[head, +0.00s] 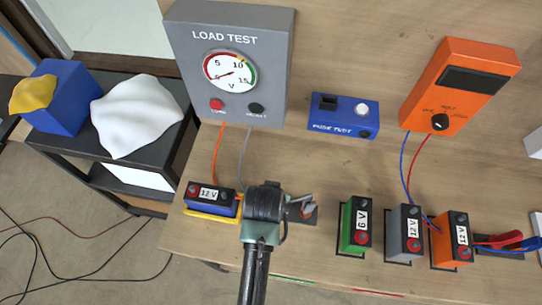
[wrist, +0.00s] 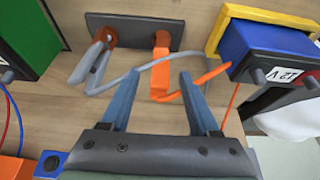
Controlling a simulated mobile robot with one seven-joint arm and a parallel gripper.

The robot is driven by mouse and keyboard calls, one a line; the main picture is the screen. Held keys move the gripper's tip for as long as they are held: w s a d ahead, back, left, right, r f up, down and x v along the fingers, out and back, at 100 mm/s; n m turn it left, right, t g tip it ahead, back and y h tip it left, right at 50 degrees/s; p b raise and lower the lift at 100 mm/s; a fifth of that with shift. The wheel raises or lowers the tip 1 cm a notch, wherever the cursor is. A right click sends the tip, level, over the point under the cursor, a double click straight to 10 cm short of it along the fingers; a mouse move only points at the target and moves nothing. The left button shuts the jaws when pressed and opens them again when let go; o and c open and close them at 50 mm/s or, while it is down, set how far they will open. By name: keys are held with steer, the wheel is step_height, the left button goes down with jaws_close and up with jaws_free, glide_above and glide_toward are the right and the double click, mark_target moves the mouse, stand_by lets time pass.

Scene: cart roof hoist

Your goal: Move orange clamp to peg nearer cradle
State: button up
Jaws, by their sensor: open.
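My gripper (wrist: 158,82) is open in the wrist view, its two blue-grey fingers apart. The orange clamp (wrist: 160,66) stands at the right end of a dark peg plate (wrist: 134,22), in line with the gap between the fingertips. Whether the fingers reach around it I cannot tell. The grey clamp (wrist: 97,55) is at the plate's left end, by a reddish-brown peg. The yellow cradle (wrist: 216,28) with the blue 12 V battery (wrist: 262,50) is to the right, on the orange clamp's side. In the head view, my gripper partly hides the peg plate (head: 310,216).
The grey load tester (head: 232,110) stands behind, with orange and grey leads running down. Green (head: 347,240), grey (head: 397,245) and orange (head: 447,252) batteries stand right of the plate. A blue fuse tester (head: 345,117) and orange meter (head: 478,55) lie farther back.

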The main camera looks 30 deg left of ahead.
steer(key=v, duration=0.7)
steer(key=shift+b, duration=0.3)
steer(key=w+d+r+t+b, duration=0.1)
steer(key=w+r+t, duration=0.2)
steer(key=w+r, duration=0.35)
steer(key=w+d+r+m+t+y+b, duration=0.1)
steer(key=w+r+t, duration=0.3)
steer(key=r, duration=0.5)
steer(key=w+r+t, duration=0.3)
steer(key=w+r, duration=0.2)
steer(key=r, duration=0.3)
steer(key=s+d+r+m+t+b, duration=0.1)
steer(key=d+r+t, duration=0.2)
steer(key=r, duration=0.7)
steer(key=d+r+t+b, duration=0.1)
steer(key=d+r+t, duration=0.15)
steer(key=r, duration=0.65)
steer(key=s+d+r+t+h, duration=0.1)
steer(key=s+r+t, duration=0.3)
steer(key=r, duration=0.4)
steer(key=s+d+r+m+t+h, duration=0.1)
steer(key=s+d+r+t, duration=0.2)
steer(key=s+r, duration=0.3)
steer(key=shift+s+r+t+b, duration=0.35)
steer(key=shift+s+r+b, duration=0.05)
steer(key=shift+r, duration=0.5)
